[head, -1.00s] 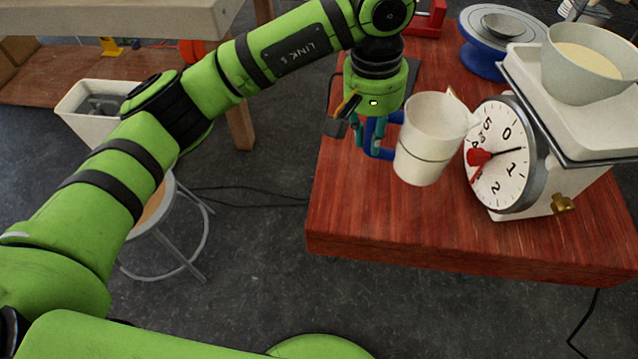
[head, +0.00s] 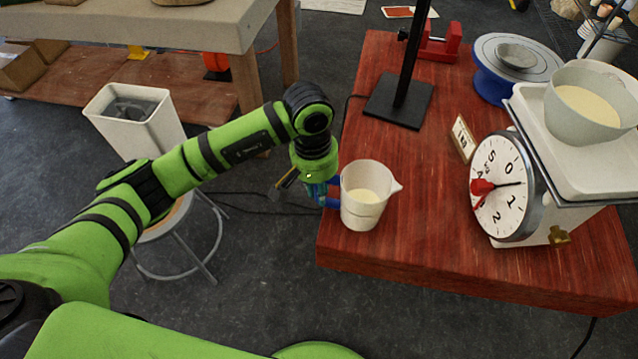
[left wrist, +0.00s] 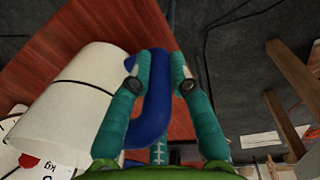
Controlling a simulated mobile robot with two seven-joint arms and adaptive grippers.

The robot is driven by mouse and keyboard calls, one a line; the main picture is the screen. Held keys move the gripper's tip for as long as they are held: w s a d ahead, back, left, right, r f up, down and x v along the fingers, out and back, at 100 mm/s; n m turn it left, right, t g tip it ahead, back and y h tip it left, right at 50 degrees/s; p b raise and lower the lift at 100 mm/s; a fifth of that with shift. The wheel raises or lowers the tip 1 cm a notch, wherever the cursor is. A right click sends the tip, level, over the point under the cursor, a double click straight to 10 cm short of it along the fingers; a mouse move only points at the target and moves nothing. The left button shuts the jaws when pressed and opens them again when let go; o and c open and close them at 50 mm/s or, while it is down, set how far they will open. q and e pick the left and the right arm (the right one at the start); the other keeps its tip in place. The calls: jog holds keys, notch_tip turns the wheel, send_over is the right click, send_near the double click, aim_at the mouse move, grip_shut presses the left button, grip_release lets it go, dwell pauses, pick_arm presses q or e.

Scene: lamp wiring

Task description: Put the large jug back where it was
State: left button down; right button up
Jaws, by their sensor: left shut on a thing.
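The large jug (head: 365,211) is white with a pouring spout at the right, a dark line round it and a blue handle. It is upright, with pale cream contents visible inside. It is at the left edge of the red wooden table (head: 430,245); I cannot tell if its base touches the table. My left gripper (head: 326,193) is shut on the blue handle, left of the jug. In the left wrist view the gripper's teal fingers (left wrist: 160,75) close around the handle (left wrist: 150,110), beside the jug's white body (left wrist: 70,115). My right gripper is not in view.
A scale with a round dial (head: 503,187) carries a bowl (head: 590,105) at the right. A small "1 kg" card (head: 462,138) stands left of it. A black stand base (head: 399,100) is behind the jug. Bare tabletop lies between jug and scale.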

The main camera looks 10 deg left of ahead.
pick_arm(q)
jog(key=shift+f+b, duration=0.2)
jog(key=shift+b, duration=0.15)
jog(key=c, duration=1.1)
grip_release()
jog(key=shift+c, duration=0.2)
jog(key=shift+r, duration=0.1)
